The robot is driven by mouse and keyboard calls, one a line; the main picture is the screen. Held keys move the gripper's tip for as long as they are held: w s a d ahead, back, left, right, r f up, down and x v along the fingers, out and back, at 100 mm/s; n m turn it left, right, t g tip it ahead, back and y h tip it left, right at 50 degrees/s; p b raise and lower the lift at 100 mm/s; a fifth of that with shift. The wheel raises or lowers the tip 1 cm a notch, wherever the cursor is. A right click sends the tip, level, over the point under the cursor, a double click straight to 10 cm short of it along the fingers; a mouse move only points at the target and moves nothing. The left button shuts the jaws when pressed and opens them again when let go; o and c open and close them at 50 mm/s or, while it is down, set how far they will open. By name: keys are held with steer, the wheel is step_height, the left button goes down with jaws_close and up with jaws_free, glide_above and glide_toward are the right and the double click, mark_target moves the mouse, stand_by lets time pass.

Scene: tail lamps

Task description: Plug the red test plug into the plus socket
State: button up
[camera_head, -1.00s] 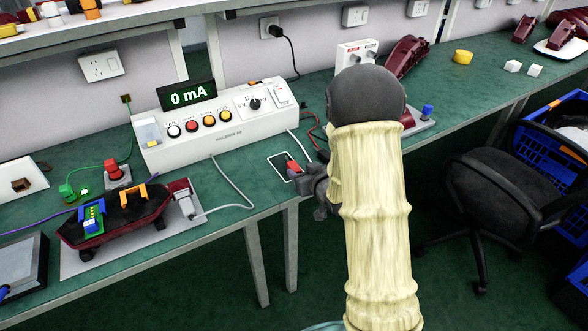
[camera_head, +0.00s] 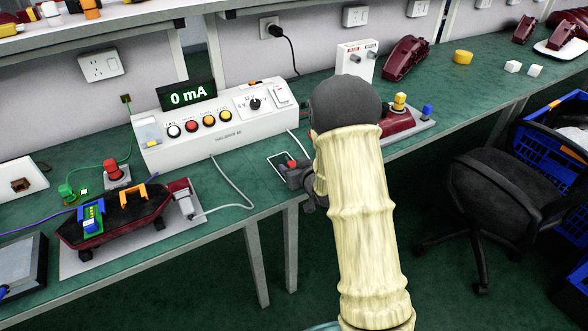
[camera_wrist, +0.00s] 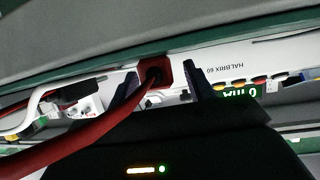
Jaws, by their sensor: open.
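The red test plug (camera_head: 292,163) is at the white-edged dark pad (camera_head: 273,158) near the bench's front edge. My gripper (camera_head: 293,173) is at the plug, and its fingers are partly hidden by my arm. In the wrist view, the red plug (camera_wrist: 155,75), with its thick red cable, sits between my two open fingers (camera_wrist: 160,82). A gap shows between the plug and the right finger. A white box (camera_head: 357,58) labelled PLUS and MINUS stands at the back of the bench. Its sockets are small, and my arm hides its lower part.
The white HALBRIX 60 unit (camera_head: 215,130) with its 0 mA display (camera_head: 187,96) stands behind left of my gripper. A dark red lamp (camera_head: 406,58) stands right of the box. A red fixture with a yellow knob (camera_head: 399,102) is right of my arm. A grey cable lies left.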

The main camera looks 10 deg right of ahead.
steer(key=c, duration=1.1)
steer(key=shift+r, duration=0.1)
step_height(320, 180, up, 10)
steer(key=shift+f+p, duration=0.1)
steer(key=shift+p, duration=0.8)
steer(key=shift+f+p, duration=0.1)
steer(key=shift+p, duration=0.4)
